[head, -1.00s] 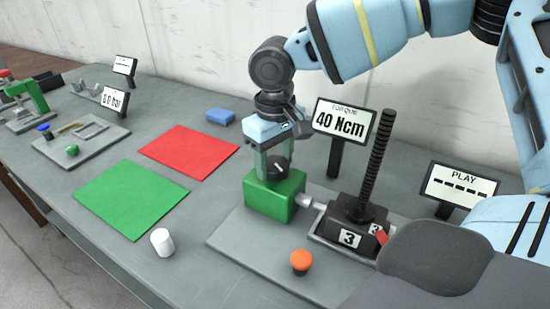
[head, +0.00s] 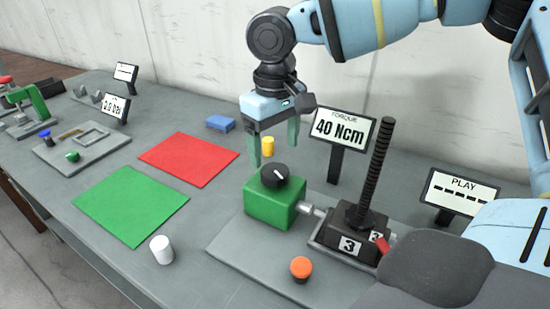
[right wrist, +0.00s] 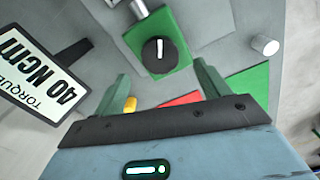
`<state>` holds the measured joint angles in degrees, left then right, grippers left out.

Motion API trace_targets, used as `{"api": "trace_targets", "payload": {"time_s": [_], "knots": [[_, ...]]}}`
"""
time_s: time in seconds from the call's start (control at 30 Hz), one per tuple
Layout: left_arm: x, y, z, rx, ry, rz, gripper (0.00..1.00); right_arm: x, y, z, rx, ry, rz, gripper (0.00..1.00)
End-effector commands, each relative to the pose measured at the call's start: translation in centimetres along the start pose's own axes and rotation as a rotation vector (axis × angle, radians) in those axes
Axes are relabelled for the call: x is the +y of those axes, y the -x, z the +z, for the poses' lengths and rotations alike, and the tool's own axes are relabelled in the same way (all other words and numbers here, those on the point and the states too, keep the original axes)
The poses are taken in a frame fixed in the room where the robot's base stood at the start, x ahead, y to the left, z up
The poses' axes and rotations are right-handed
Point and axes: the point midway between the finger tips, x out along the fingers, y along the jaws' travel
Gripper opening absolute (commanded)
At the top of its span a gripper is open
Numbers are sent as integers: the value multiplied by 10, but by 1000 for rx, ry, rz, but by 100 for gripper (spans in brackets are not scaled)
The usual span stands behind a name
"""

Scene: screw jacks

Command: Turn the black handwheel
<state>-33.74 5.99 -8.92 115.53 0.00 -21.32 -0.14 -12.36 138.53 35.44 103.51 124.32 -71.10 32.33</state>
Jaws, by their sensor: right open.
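The black handwheel (head: 275,175) with a white pointer line sits on top of a green box (head: 268,207). It also shows in the right wrist view (right wrist: 159,50), its line pointing roughly upward there. My right gripper (head: 274,157) is open and empty above the handwheel, its two green fingers apart and clear of it. The green box connects by a shaft to a dark screw jack (head: 352,226) marked 3, with a tall black threaded spindle (head: 378,160). A torque sign (head: 342,129) behind reads 40 Ncm. My left gripper is not in view.
An orange-topped button (head: 301,268) is in front, a white cylinder (head: 161,249) to its left. A yellow cylinder (head: 267,146) shows between my fingers, behind the box. A PLAY sign (head: 459,193) shows dashes. Flat green (head: 130,205) and red (head: 188,160) mats lie left.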

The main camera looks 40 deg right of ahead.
Motion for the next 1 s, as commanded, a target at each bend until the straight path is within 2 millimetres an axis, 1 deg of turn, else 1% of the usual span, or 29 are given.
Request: {"api": "trace_targets", "payload": {"time_s": [0.03,0.1,0.23,1.0], "knots": [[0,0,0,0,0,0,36,0,8,-1,4,-1,-1,75],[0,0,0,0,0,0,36,0,14,-1,2,-1,-1,75],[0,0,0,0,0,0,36,0,22,0,0,0,0,75],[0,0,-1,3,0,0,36,0,22,0,0,0,0,75]]}}
